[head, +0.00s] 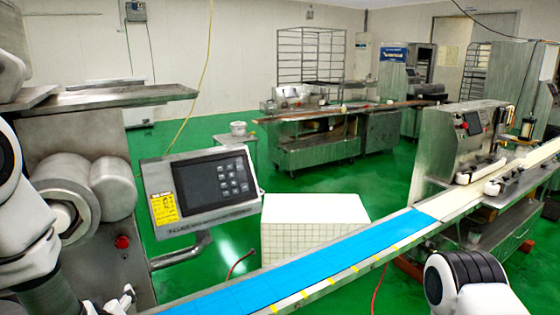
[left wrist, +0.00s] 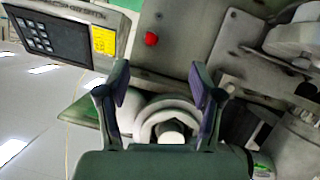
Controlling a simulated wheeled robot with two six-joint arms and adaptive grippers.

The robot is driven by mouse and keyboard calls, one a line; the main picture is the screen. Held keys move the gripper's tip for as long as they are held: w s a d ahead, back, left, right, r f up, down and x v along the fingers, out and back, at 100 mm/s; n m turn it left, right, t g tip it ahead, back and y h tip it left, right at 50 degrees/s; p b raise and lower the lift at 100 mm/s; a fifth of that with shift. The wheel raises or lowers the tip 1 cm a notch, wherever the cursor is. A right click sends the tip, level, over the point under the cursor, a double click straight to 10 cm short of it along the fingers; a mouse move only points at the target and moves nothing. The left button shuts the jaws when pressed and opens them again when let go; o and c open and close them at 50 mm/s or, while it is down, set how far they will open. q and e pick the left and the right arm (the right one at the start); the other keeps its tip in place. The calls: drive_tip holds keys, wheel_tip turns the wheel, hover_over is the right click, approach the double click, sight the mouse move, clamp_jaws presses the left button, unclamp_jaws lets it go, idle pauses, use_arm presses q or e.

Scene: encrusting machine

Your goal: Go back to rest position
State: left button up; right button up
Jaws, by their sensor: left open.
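My left gripper (head: 112,303) shows at the lower left of the head view, beside the grey machine body. In the left wrist view my left gripper (left wrist: 160,75) has its two fingers wide apart with nothing between them. Beyond the fingers are the machine's metal wall and a pale round part (left wrist: 165,118). I cannot tell how far away these are. My right arm (head: 470,285) shows as a white and black link at the lower right of the head view. Its gripper is out of the picture.
A control panel (head: 212,185) with a keypad and yellow label juts out near the left arm. A red button (head: 122,242) sits on the machine. A blue conveyor belt (head: 330,258) crosses in front. A white tiled block (head: 312,215) stands behind it. Green floor is open beyond.

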use_arm(q)
drive_tip(key=s+d+f+m+g+h, duration=0.1)
drive_tip(key=s+d+f+m+g, duration=0.15)
drive_tip(key=s+f, duration=0.6)
drive_tip(key=s+d+f+m+g+h, duration=0.1)
drive_tip(key=s+f+g, duration=0.2)
drive_tip(key=f, duration=1)
drive_tip(key=s+d+f+m+g+h, duration=0.1)
drive_tip(key=s+d+f+m+g, duration=0.1)
drive_tip(key=s, duration=0.6)
drive_tip(key=s+d+f+m+g+h, duration=0.2)
drive_tip(key=s+d+f+g, duration=0.2)
drive_tip(key=s+f, duration=0.3)
drive_tip(key=shift+s+f+g+h, duration=0.15)
drive_tip(key=shift+s+g+h, duration=0.15)
drive_tip(key=shift+s+g, duration=0.05)
drive_tip(key=shift+m, duration=0.25)
